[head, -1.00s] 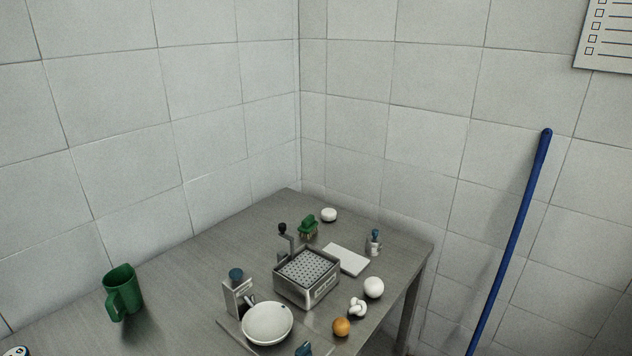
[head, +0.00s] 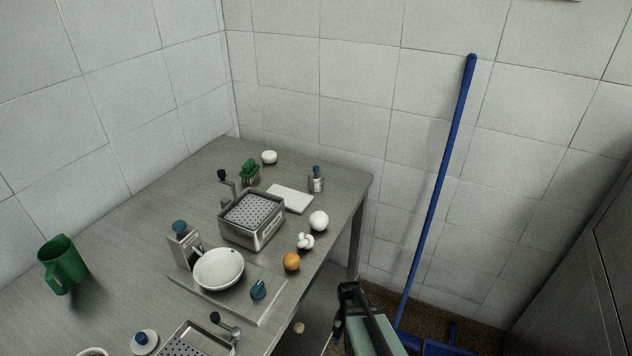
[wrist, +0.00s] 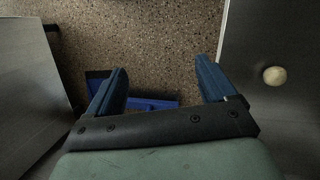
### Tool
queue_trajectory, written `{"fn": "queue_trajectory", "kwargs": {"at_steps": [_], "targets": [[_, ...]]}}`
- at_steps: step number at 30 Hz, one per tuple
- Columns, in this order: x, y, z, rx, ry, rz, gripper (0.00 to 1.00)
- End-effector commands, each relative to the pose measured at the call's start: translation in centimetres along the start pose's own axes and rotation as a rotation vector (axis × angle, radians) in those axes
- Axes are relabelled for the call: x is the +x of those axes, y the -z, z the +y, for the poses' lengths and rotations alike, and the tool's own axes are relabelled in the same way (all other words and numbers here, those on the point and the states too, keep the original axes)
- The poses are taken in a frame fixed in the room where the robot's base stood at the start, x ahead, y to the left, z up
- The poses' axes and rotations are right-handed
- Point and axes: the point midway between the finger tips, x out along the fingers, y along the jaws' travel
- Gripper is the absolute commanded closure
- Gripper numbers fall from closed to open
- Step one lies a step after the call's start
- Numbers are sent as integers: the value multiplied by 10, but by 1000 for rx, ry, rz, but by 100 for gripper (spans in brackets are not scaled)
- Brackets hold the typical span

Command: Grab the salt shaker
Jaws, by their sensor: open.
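A small metal container with a blue top (head: 316,181) stands upright near the right back edge of the table in the head view. It looks like the salt shaker, but it is too small to be sure. My gripper (head: 342,312) is off the table's right edge, in front and to the right of that container, well apart from it. In the wrist view, my gripper (wrist: 162,66) has its two blue fingers spread with nothing between them. The wrist view shows floor beyond the fingers and no shaker.
The table (head: 130,215) holds a perforated metal basket (head: 252,220), a white board (head: 290,198), white balls, an orange ball (head: 292,261), a bowl (head: 218,270) on a scale, and a green mug (head: 62,265). A blue broom handle (head: 440,180) leans on the wall.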

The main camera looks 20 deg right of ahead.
Motion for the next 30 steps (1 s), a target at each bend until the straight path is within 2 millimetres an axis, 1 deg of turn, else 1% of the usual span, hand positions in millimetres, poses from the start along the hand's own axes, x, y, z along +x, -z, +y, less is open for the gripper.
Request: {"fn": "queue_trajectory", "kwargs": {"at_steps": [1, 6, 8, 9, 12, 14, 15, 17, 18, 22, 26, 30], "targets": [[-13, 21, 4, 48, 12, 24, 16], [-57, 74, 26, 217, 48, 94, 16], [-73, 92, 35, 276, 62, 118, 16], [-84, 104, 42, 315, 71, 134, 16], [-113, 131, 60, 411, 92, 173, 16], [-132, 146, 71, 465, 104, 195, 16], [-144, 154, 78, 499, 111, 209, 16], [-163, 166, 87, 545, 119, 228, 16], [-176, 173, 92, 574, 124, 240, 16], [-219, 188, 100, 645, 133, 273, 16], [-264, 194, 98, 692, 131, 299, 16], [-311, 194, 89, 729, 125, 321, 16]]}}
